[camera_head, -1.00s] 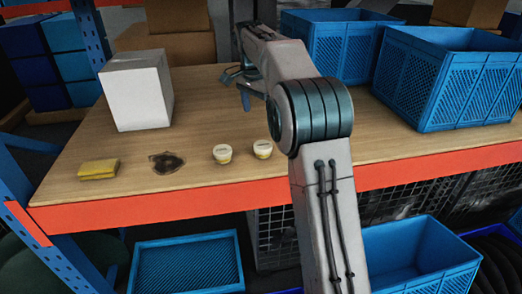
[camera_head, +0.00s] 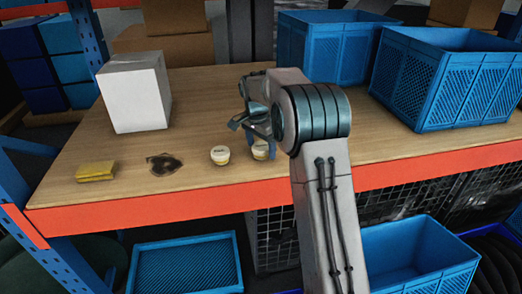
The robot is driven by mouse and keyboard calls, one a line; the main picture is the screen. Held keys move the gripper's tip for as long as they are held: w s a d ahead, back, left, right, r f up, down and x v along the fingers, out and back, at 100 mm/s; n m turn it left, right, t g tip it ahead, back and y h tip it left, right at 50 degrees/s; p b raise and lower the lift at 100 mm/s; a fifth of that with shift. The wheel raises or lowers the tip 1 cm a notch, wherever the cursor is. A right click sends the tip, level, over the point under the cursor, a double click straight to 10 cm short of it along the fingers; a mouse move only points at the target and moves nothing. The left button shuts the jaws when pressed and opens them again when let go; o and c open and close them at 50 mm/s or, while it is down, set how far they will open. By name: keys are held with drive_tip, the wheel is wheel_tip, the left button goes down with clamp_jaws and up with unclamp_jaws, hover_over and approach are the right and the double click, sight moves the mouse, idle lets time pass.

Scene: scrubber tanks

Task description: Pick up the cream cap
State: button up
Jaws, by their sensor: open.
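The left cream tub (camera_head: 220,155) is in full view. The caps look seated on both tubs.
Blue crates (camera_head: 447,80) fill the right back. An orange beam (camera_head: 130,208) edges the shelf.

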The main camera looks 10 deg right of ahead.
drive_tip(key=shift+f, duration=0.3)
drive_tip(key=c, duration=1.1)
drive_tip(key=shift+o, duration=0.2)
drive_tip(key=shift+r, duration=0.1)
